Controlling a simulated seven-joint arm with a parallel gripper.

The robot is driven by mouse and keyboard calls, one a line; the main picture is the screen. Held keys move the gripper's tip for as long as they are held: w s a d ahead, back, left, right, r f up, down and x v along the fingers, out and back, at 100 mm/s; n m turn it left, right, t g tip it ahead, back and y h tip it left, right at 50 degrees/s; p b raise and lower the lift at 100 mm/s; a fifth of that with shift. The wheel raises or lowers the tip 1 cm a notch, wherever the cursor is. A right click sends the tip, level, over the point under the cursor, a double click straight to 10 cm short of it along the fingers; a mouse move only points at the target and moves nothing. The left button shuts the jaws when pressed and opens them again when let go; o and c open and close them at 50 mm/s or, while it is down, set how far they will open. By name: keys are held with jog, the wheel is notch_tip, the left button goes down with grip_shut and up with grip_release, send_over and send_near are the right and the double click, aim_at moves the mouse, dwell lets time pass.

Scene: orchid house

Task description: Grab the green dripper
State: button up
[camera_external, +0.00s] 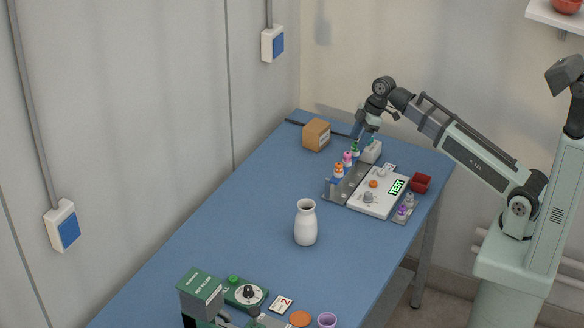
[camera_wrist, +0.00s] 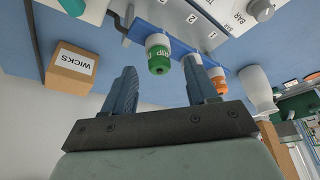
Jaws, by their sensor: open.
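The green dripper (camera_external: 355,149) is a small bottle with a green top. It stands at the far end of a row of drippers in a rack on the blue table. In the wrist view the green dripper (camera_wrist: 158,52) shows white and green, between and beyond the finger tips. My gripper (camera_external: 361,131) is above and close to it, pointing down. In the wrist view my gripper (camera_wrist: 161,68) has its fingers apart, with nothing held. I cannot tell whether either finger touches the dripper.
A pink dripper (camera_external: 347,158) and an orange dripper (camera_external: 338,170) stand close beside it in the row. A white panel (camera_external: 366,204) reading TEST, a red box (camera_external: 421,183) and a brown WICKS box (camera_wrist: 74,68) are near. A white vase (camera_external: 306,224) stands mid-table, with clear table around it.

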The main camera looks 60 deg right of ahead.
jog(key=shift+x, duration=0.85)
grip_shut()
